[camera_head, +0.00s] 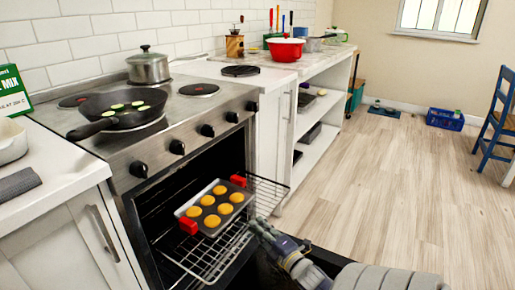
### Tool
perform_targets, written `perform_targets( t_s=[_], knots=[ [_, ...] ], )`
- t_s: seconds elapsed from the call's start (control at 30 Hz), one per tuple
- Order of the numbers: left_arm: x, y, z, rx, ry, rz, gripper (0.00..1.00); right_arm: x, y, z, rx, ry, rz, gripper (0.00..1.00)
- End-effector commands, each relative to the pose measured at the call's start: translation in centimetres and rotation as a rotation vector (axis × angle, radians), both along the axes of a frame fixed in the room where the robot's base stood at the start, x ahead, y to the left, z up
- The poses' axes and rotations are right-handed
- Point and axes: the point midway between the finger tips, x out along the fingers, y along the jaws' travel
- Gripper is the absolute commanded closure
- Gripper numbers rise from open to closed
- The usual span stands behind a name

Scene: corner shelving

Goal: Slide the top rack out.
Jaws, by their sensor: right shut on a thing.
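The oven (148,205) is open. Its wire top rack (207,262) sticks out partway from the cavity. My right gripper (258,226) is at the front edge of the rack, in front of the tray, and is shut on the rack. The fingertips are small and partly merge with the wires. My left gripper is not in view.
A frying pan (117,110) and a steel pot (148,68) stand on the stove above. A white counter with a red pot (285,49) runs behind. Wooden floor (390,190) to the right is clear; a blue chair (497,118) stands at the far right.

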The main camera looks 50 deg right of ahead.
Motion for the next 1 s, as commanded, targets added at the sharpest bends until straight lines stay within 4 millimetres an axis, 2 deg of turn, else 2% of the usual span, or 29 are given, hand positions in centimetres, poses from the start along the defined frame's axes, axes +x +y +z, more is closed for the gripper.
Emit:
perform_targets(
  t_s=[0.27,0.3,0.37,0.77,0.87,1.0],
  knots=[
    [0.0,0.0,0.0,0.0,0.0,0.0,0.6,-0.1,0.1,-0.4,0.0,0.009,0.0,1.0],
    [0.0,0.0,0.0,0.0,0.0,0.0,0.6,-0.1,0.1,-0.4,0.0,0.009,0.0,0.84],
    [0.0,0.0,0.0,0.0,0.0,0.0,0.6,-0.1,0.1,-0.3,0.0,0.007,0.0,0.7],
    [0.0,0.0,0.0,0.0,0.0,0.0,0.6,-0.3,0.1,-0.1,0.0,0.003,0.0,0.7],
    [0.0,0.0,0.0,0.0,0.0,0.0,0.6,-1.3,0.4,-0.2,0.0,0.004,-0.001,0.7],
    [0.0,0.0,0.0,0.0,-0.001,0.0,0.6,-3.8,1.2,-0.3,0.002,0.007,-0.002,0.7]
  ],
)
